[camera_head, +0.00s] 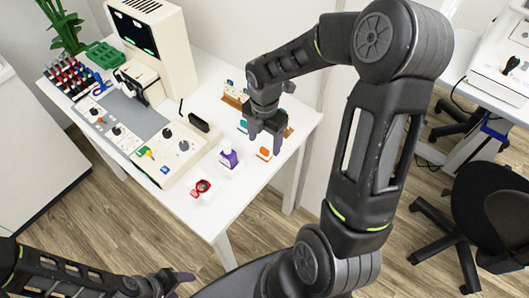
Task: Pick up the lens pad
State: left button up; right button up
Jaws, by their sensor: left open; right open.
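My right gripper (265,142) is open and points down over the right part of the white table (215,220). Small white packets with orange and teal marks stand near it; an orange one (264,154) is just below its fingers. I cannot tell for sure which small item is the lens pad. A white and purple bottle (228,158) stands left of the gripper. A small red round case (202,187) lies near the front edge. The gripper hides part of a wooden rack (234,101) with packets. My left gripper (181,283) is open, low at the bottom, away from the table.
A white eye-test machine (165,45) stands at the back left, with a control panel (180,145) before it. A black case (199,122), a rack of small bottles (70,78) and a green tray (105,55) are on the table. A black chair (500,215) stands at right.

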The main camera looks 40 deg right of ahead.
aim_at(265, 149)
notch_tip(265, 149, down, 4)
jog(key=shift+s+f+p, duration=0.1)
jog(key=shift+f+p, duration=0.15)
jog(key=shift+p, duration=0.1)
jog(key=shift+c, duration=0.5)
jog(key=c, duration=1.3)
jog(key=shift+r, duration=0.15)
notch_tip(265, 149, up, 10)
jog(key=shift+f+b, duration=0.1)
jog(key=shift+b, duration=0.35)
